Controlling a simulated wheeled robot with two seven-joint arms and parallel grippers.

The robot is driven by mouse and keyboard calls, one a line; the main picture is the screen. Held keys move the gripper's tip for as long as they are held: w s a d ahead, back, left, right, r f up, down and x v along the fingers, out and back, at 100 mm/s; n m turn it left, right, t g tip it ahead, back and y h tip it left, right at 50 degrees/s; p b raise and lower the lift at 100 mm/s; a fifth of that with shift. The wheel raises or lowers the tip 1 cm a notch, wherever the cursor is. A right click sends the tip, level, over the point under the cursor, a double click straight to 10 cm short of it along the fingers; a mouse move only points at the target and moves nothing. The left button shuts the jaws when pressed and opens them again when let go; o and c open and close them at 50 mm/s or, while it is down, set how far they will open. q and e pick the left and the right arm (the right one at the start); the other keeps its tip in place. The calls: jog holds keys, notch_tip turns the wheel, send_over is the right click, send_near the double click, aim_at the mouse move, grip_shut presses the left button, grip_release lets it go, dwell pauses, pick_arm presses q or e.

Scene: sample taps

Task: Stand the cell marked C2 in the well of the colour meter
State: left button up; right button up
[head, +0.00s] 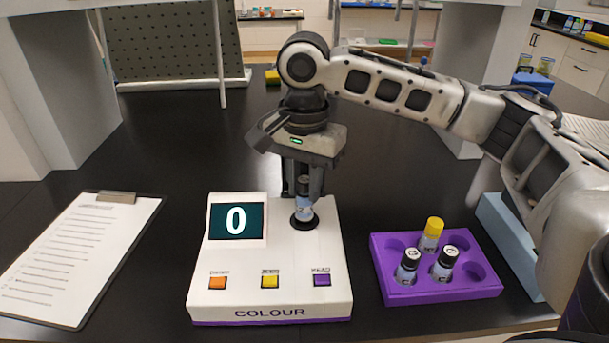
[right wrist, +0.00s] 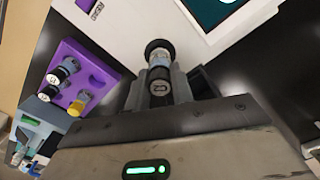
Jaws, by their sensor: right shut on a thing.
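The white colour meter (head: 230,287) stands on the dark bench, its screen (head: 237,221) reading 0. Its round dark-rimmed well (head: 304,223) is at its back right. My right gripper (head: 304,192) points down over the well, shut on a dark-capped cell (head: 304,209). The cell is upright, its lower end at the well's mouth; I cannot tell how deep it sits. The cell's cap (right wrist: 160,88) also shows between the fingers in the right wrist view, its mark too small to read surely. My left gripper is not in view.
A purple rack (head: 395,292) to the right holds a yellow-capped cell (head: 431,234) and two black-capped cells (head: 408,266) (head: 445,262); other holes are empty. A clipboard (head: 75,262) lies at the left. Orange, yellow and purple buttons line the meter's front. The bench behind is mostly clear.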

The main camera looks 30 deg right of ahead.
jog(key=shift+f, duration=0.15)
dwell(0.4)
jog(key=shift+f+p, duration=0.35)
jog(key=shift+f, duration=0.25)
jog(key=shift+f+p, duration=0.3)
jog(key=shift+f, duration=0.45)
jog(key=o, duration=1.5)
